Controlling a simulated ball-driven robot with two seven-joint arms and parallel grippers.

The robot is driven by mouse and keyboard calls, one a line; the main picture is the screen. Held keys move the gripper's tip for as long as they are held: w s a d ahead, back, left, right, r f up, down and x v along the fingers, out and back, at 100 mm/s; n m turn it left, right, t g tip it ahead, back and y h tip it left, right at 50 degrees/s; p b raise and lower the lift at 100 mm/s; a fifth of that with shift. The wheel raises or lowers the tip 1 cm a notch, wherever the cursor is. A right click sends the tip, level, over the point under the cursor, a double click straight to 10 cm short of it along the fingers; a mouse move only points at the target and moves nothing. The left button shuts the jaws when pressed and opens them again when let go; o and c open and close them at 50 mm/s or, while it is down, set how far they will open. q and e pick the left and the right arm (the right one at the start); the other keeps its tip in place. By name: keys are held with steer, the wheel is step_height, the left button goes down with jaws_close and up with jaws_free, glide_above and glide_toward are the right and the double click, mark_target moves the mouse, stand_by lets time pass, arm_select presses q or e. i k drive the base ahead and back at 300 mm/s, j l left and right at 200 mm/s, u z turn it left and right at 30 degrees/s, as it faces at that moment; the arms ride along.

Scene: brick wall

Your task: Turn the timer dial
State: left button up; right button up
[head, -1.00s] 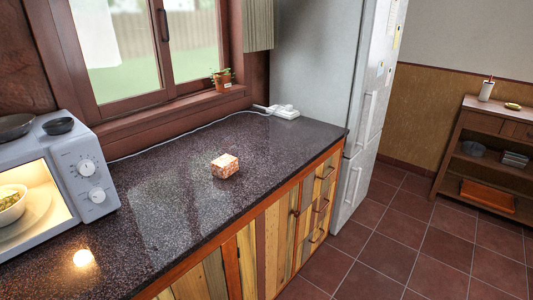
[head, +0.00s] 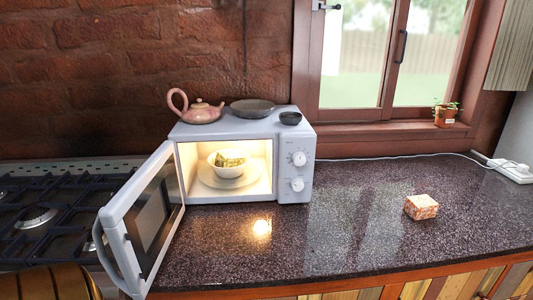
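A grey-white microwave (head: 240,128) stands on the dark counter against the brick wall, with its light on inside. Its door (head: 148,215) is swung open to the left. Two white dials sit one above the other on its right panel: an upper dial (head: 299,158) and a lower dial (head: 297,184). Which one is the timer is too small to read. A white bowl (head: 228,166) with green and yellow food sits inside on the turntable plate. Neither of my grippers shows in the view.
A pink teapot (head: 197,110), a grey plate (head: 252,108) and a small dark bowl (head: 290,118) stand on top of the microwave. A gas stove (head: 60,218) is at left. A patterned box (head: 421,207) sits on the counter at right. The counter (head: 340,235) before the dials is clear.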

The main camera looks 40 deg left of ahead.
mark_target(299, 158)
steer(key=u, duration=1.55)
steer(key=l+z, duration=0.1)
